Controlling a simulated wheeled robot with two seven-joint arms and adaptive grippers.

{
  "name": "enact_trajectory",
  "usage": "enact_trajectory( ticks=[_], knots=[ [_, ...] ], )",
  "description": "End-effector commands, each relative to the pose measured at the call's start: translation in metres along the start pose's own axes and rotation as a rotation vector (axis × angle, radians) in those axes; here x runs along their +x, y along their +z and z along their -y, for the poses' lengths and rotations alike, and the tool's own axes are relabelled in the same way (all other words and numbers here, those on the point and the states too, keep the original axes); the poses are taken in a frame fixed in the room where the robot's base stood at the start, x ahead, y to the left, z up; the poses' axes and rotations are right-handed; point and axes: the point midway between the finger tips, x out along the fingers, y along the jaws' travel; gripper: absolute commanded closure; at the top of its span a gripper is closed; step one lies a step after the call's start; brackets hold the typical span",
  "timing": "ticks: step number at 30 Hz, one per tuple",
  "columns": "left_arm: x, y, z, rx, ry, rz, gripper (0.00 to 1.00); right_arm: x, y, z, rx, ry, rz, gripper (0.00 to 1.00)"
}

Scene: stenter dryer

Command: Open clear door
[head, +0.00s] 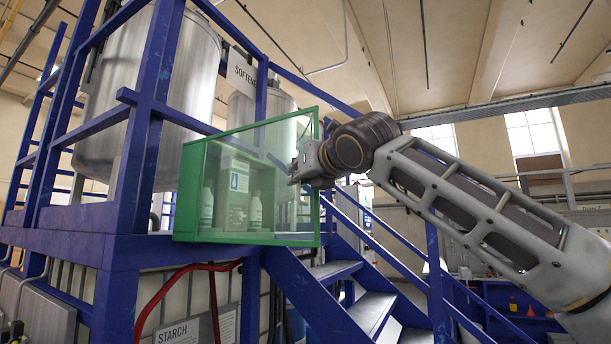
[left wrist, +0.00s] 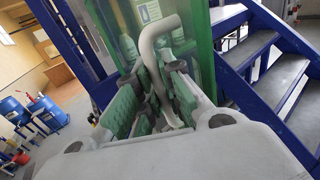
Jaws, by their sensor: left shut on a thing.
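The clear door (head: 262,182) is a see-through pane in a green frame on a green cabinet (head: 188,195). White bottles and a blue-marked label show through it. My left gripper (head: 297,172) is at the door's right side in the head view. In the left wrist view, a grey bent handle (left wrist: 148,48) runs down between the gripper's green-padded fingers (left wrist: 160,95), which are shut on it. The door pane (left wrist: 200,60) is just behind the handle. I cannot tell whether the door stands slightly ajar. My right gripper is not in view.
Blue stairs (head: 350,300) with a railing descend beside the cabinet. Blue posts (head: 140,140) and metal tanks (head: 150,80) stand to the left. A red hose (head: 180,285) hangs below. Blue drums (left wrist: 45,112) stand on the floor at left in the wrist view.

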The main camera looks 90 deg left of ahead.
Motion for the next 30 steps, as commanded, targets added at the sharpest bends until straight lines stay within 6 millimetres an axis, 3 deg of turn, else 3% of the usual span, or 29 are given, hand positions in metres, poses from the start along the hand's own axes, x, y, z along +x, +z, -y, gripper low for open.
enact_trajectory(
  ticks=[10,11,16,30],
  knots=[
    [-0.0008,0.0024,0.0000,-0.005,-0.001,0.007,1.00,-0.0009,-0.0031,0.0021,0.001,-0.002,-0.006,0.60],
    [-0.0008,0.0024,0.0000,-0.005,-0.001,0.007,0.89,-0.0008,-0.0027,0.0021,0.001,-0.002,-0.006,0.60],
    [-0.0005,0.0017,0.0001,-0.003,-0.001,0.005,0.68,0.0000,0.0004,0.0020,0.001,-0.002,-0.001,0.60],
    [-0.0043,0.0007,0.0005,0.001,-0.001,0.002,0.68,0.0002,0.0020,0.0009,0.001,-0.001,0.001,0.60]
  ],
)
